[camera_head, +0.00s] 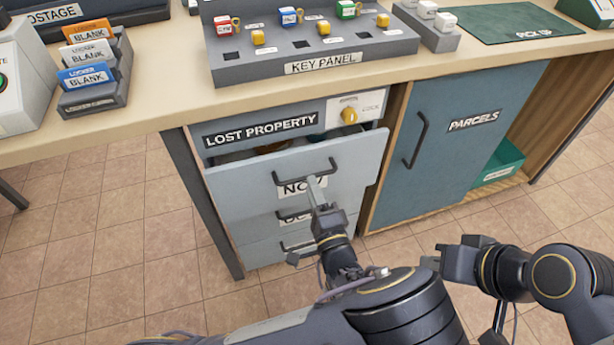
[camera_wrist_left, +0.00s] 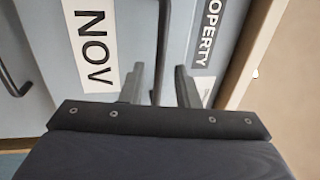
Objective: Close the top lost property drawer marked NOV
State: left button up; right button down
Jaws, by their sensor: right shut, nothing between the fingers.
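The top drawer (camera_head: 235,185) marked NOV is light blue-grey and stands pulled out part way, with a dark gap behind its top edge. Its black bar handle (camera_head: 305,172) sits above the white NOV label (camera_wrist_left: 91,48). My left gripper (camera_head: 317,184) is in front of the drawer, at the handle, partly covering the label. In the left wrist view its two fingers are apart, with the handle bar (camera_wrist_left: 162,40) between them in the picture; contact cannot be told. My right gripper (camera_head: 437,261) is shut and empty, low and to the right, away from the drawer.
Lower drawers (camera_head: 265,250) sit under the top one. The blue PARCELS door (camera_head: 460,140) is at right. The counter above bears the key panel (camera_head: 315,66). Tiled floor is clear at left.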

pick_arm(q)
jog(key=shift+x, duration=2)
grip_shut()
